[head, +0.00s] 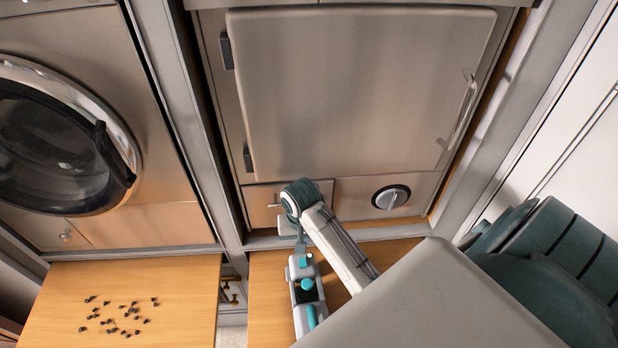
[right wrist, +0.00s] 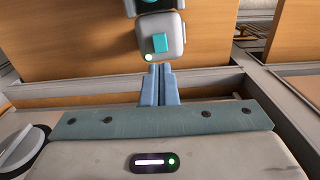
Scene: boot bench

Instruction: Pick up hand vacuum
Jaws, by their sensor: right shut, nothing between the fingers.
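The hand vacuum (head: 307,298) is white, black and teal, and lies on the wooden bench top at the lower middle of the head view. One end of it, with a teal square, shows at the top of the right wrist view (right wrist: 161,44). My right gripper (head: 301,250) is at the vacuum's far end in the head view. Its two fingers (right wrist: 157,70) are together with nothing between them, and their tips point at the vacuum's end. I cannot tell whether they touch it. My left gripper is in neither view.
Small dark bits (head: 119,316) lie scattered on the left wooden top (head: 70,292). A round-doored machine (head: 60,140) stands behind it. A steel cabinet door (head: 360,85) and a dial (head: 391,197) are behind the vacuum. My arm hides part of the right bench.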

